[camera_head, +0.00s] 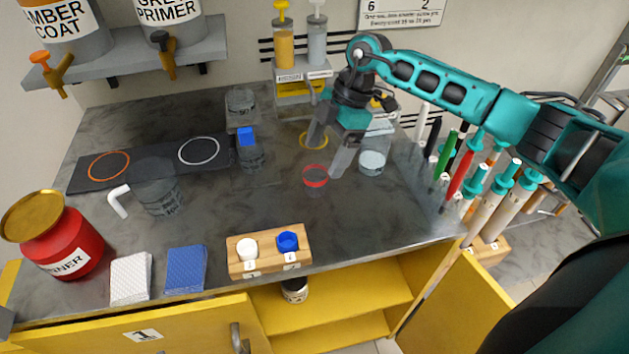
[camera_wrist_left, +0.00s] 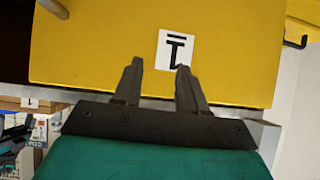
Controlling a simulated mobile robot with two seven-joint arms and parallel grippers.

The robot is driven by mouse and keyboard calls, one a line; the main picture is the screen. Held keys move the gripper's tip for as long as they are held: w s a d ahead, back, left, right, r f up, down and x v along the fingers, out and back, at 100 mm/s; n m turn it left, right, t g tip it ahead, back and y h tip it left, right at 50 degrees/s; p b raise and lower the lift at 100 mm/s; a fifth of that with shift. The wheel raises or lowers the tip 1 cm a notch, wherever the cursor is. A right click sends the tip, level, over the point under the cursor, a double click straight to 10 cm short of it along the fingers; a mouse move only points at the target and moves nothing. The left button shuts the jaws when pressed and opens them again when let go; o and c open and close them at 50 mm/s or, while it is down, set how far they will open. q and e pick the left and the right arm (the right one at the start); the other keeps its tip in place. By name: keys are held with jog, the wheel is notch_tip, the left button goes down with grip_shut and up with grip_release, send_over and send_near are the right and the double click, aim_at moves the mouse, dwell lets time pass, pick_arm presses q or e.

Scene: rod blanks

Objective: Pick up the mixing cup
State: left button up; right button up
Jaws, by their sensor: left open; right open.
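A clear cup with a red band (camera_head: 315,176) stands on the dark counter, and it looks like the mixing cup. A larger clear graduated cup (camera_head: 158,195) stands at the left, so I cannot be sure which is meant. My right gripper (camera_head: 328,153) is open, fingers pointing down, close to the red-banded cup. One finger comes down near its right side; I cannot tell whether they touch. My left gripper (camera_wrist_left: 158,70) is open and empty in the left wrist view, in front of a yellow drawer front (camera_wrist_left: 90,40) labelled 1.
More clear cups stand behind (camera_head: 242,103) and to the right (camera_head: 372,162). A wooden block (camera_head: 270,262) holds a white and a blue cap at the front. A red can (camera_head: 70,240) stands at the left. Several rods and brushes (camera_head: 465,175) stand at the right edge.

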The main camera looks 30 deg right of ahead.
aim_at(315, 173)
jog(key=x, duration=0.6)
jog(key=shift+w+a+f, duration=0.1)
jog(key=shift+w+f, duration=0.1)
jog(key=shift+f, duration=0.05)
jog(key=shift+r, duration=0.1)
jog(key=c, duration=1)
jog(key=shift+c, duration=0.2)
